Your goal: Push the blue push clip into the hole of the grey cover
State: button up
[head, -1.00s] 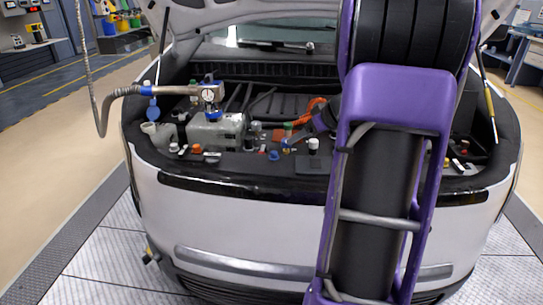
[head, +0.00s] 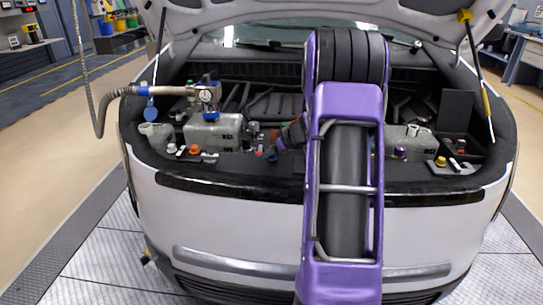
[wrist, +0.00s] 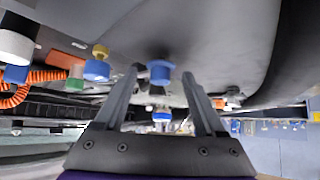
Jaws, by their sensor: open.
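The blue push clip (wrist: 160,71) shows in the wrist view as a round blue head against the grey cover (wrist: 215,30). In the head view the clip (head: 271,155) is a small blue spot on the front cover of the engine bay. My gripper (wrist: 160,77) is open, with one finger on each side of the clip's head. I cannot tell whether the fingers touch it. In the head view my gripper (head: 281,146) is beside the clip, partly hidden by my own arm. The clip's shank and the hole are not visible.
A grey tank (head: 215,132) with a gauge and hose fitting stands left of my gripper. A blue cap (wrist: 97,70), a green cap (wrist: 75,84) and an orange corrugated hose (wrist: 45,77) lie left in the wrist view. Small coloured parts sit along the bay's front edge.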

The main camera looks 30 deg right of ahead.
jog(key=shift+w+f, duration=0.25)
jog(key=shift+w, duration=0.05)
jog(key=shift+c, duration=0.4)
jog(key=shift+s, duration=0.1)
grip_shut()
